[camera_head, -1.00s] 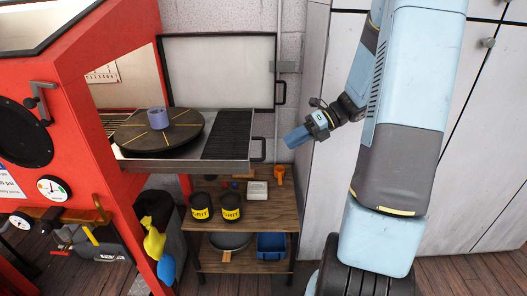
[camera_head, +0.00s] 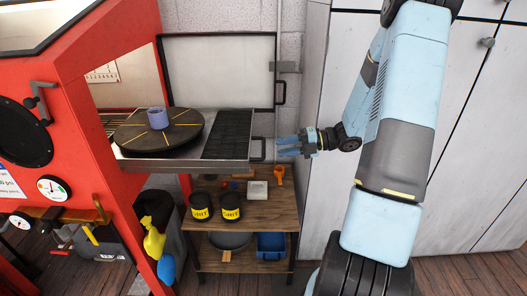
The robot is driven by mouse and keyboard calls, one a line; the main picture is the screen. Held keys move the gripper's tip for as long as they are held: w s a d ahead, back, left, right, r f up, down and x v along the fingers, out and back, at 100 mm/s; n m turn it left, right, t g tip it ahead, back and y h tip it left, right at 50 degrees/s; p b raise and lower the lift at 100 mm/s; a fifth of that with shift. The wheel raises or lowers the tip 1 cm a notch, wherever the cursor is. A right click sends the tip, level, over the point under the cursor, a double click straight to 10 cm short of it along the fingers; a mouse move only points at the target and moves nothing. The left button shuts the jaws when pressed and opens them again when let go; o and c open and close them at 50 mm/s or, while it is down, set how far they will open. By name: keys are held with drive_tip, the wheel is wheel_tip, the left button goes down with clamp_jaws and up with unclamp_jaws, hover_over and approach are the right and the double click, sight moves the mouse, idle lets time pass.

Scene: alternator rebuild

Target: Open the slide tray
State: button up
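The slide tray (camera_head: 185,166) sticks out to the right from the open side of the red cabinet (camera_head: 85,120). It carries a dark round turntable (camera_head: 185,135) with yellow marks and a blue-grey cylinder (camera_head: 156,118) on top. A black slatted grate (camera_head: 228,135) covers its right part. A dark loop handle (camera_head: 263,150) is on the tray's right end. My gripper (camera_head: 283,146) points left, close to the right of the handle. Its blue fingers look apart, with a gap between them. Whether they touch the handle I cannot tell.
A framed door panel (camera_head: 217,70) stands open behind the tray. Below is a wooden shelf (camera_head: 270,215) with two black tins (camera_head: 230,206), an orange tool (camera_head: 280,174) and a blue bin (camera_head: 271,245). Pale cabinets (camera_head: 455,150) stand behind my arm.

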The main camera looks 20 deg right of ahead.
sight(264, 149)
drive_tip(key=x, duration=0.7)
drive_tip(key=shift+a, duration=0.15)
drive_tip(key=shift+c, duration=0.4)
clamp_jaws()
